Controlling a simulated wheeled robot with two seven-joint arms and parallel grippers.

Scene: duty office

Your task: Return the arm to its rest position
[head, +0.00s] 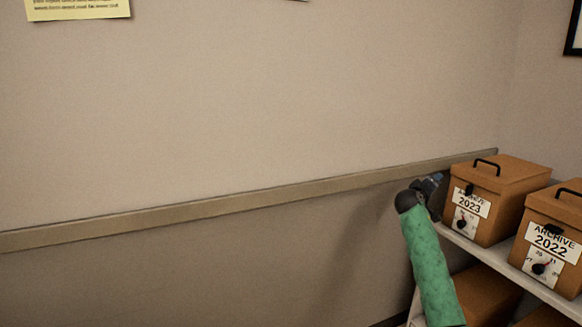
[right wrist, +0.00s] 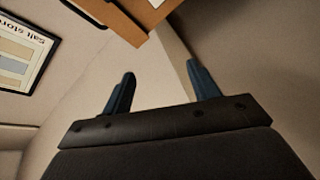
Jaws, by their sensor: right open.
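My right arm, in a green sleeve, rises from the bottom right of the head view. Its gripper (head: 436,186) is beside the left side of the Archive 2023 box (head: 497,200), and partly hidden by the arm's dark joint. In the right wrist view the two blue fingers of the gripper (right wrist: 160,74) stand apart with nothing between them. I cannot tell from the head view whether the gripper touches the box. My left gripper does not show.
The Archive 2022 box (head: 553,240) stands to the right on the same pale shelf (head: 492,262). More orange boxes (head: 487,293) sit below. A wall rail (head: 230,202) runs behind. The right wrist view shows a framed notice (right wrist: 25,58).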

